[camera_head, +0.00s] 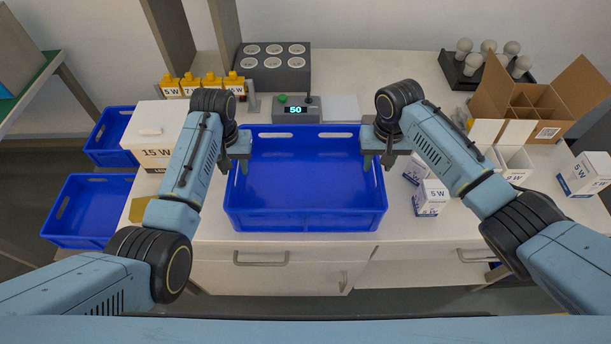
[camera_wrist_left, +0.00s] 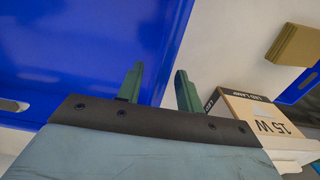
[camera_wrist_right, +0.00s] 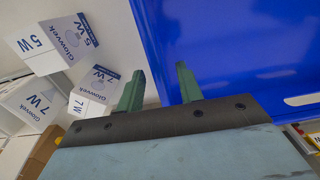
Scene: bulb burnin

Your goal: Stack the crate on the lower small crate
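A large empty blue crate (camera_head: 304,222) sits on the white table between my arms. Two smaller blue crates stand lower down at the left, a nearer one (camera_head: 72,240) and a farther one (camera_head: 108,158). My left gripper (camera_head: 236,163) is at the large crate's left side wall and my right gripper (camera_head: 377,160) is at its right side wall. In the left wrist view, the fingers (camera_wrist_left: 159,90) are apart, with the crate's edge between them. In the right wrist view, the fingers (camera_wrist_right: 161,88) are likewise apart around the edge. Contact with the wall cannot be told.
A white 15 W box (camera_head: 150,135) stands left of the large crate. Small bulb boxes (camera_head: 431,196) and an open carton (camera_head: 540,105) stand to the right. A control box with a "50" display (camera_head: 296,108) and a grey socket block (camera_head: 272,72) are behind.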

